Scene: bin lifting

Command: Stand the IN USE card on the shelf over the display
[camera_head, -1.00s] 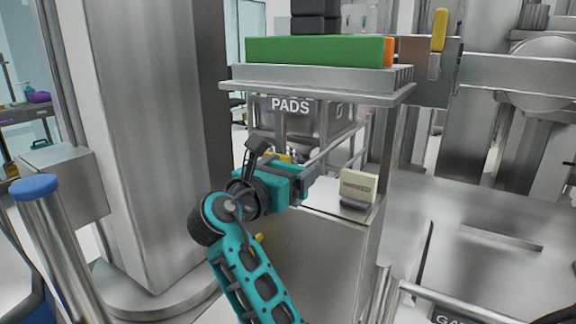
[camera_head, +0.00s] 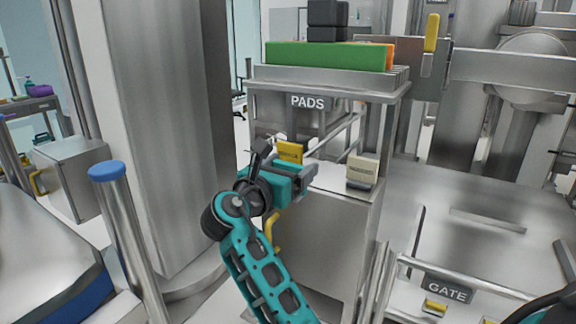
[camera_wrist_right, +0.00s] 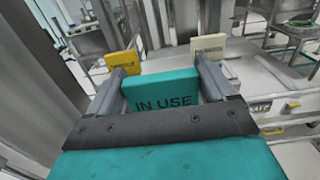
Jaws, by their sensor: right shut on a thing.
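The teal IN USE card (camera_wrist_right: 162,92) is held between the two fingers of my right gripper (camera_wrist_right: 168,85) in the right wrist view, its lettering upright. In the head view my right gripper (camera_head: 308,178) is in front of the left part of a steel cabinet top (camera_head: 328,181); I cannot make out the card clearly there. A yellow card (camera_head: 290,151) and a cream card (camera_head: 362,170) stand on that top, left and right; they also show beyond the fingers in the wrist view. I cannot make out a display. My left gripper is not in view.
Above the cabinet top is a rack labelled PADS (camera_head: 308,102), with a green pad (camera_head: 325,54) on it. A thick steel column (camera_head: 150,130) stands on the left, with a blue-capped post (camera_head: 107,171) before it. A GATE sign (camera_head: 447,289) is at lower right.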

